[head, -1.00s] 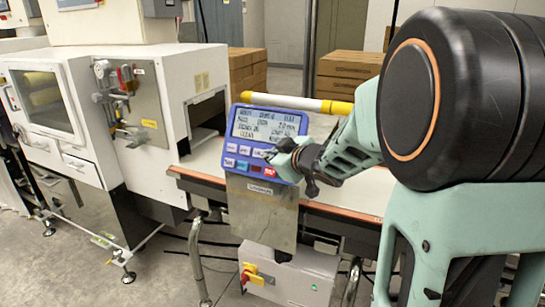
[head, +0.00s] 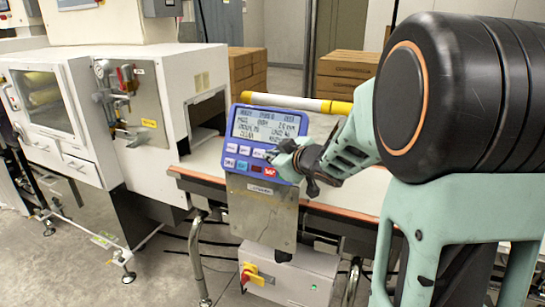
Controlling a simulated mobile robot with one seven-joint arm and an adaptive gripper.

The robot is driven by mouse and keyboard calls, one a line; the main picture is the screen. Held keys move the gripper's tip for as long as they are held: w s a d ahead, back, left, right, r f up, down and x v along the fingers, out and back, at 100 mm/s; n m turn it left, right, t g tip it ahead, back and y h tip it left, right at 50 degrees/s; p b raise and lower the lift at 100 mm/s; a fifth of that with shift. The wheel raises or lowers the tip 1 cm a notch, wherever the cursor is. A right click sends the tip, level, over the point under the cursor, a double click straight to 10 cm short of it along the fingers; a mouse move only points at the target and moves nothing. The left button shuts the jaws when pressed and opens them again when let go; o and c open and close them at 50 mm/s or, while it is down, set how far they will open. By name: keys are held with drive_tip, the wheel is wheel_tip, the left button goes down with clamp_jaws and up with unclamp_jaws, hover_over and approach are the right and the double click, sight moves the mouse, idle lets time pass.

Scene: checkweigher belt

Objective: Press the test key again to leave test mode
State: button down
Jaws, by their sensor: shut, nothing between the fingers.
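A blue control panel (head: 250,172) with a lit text display (head: 268,124) stands tilted in front of the belt in the head view. Below the display are rows of keys (head: 238,157), mostly white, with a teal and a red one in the lower row. My gripper (head: 275,158) is shut and empty, with its tips at the right part of the key area. It hides the keys there. I cannot tell which key is under the tips or whether they touch it. The display text is too small to read surely.
A white machine housing (head: 152,90) stands left of the panel. A white and yellow bar (head: 290,103) runs behind it over the belt (head: 205,160). A grey box with a red and yellow switch (head: 290,278) is below. Brown cartons (head: 340,70) stand behind.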

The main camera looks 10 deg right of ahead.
drive_tip(key=shift+w+d+f, duration=0.2)
drive_tip(key=shift+w+d, duration=0.05)
drive_tip(key=shift+w, duration=0.1)
idle(0.5)
idle(0.3)
drive_tip(key=shift+s+a+r+p, duration=0.35)
drive_tip(key=shift+s+a, duration=0.1)
drive_tip(key=shift+s, duration=0.2)
drive_tip(key=shift+s+a+r+p, duration=0.2)
drive_tip(key=shift+s+a+r, duration=0.25)
drive_tip(key=shift+s, duration=0.15)
drive_tip(key=shift+s+a+r+p, duration=0.15)
drive_tip(key=shift+s+a+r, duration=0.15)
drive_tip(key=shift+s+a, duration=0.25)
drive_tip(key=shift+s+a+r+p, duration=0.2)
drive_tip(key=shift+s+a+r, duration=0.2)
drive_tip(key=shift+s, duration=0.25)
drive_tip(key=shift+s+a+r+p, duration=0.3)
drive_tip(key=shift+s+a+r, duration=0.2)
drive_tip(key=shift+s, duration=0.2)
drive_tip(key=shift+s+a+r+p, duration=0.25)
drive_tip(key=shift+s+a+r, duration=0.25)
drive_tip(key=shift+s, duration=0.25)
drive_tip(key=shift+s+a+r+p, duration=0.3)
drive_tip(key=shift+s+a+r, duration=0.2)
drive_tip(key=shift+s, duration=0.2)
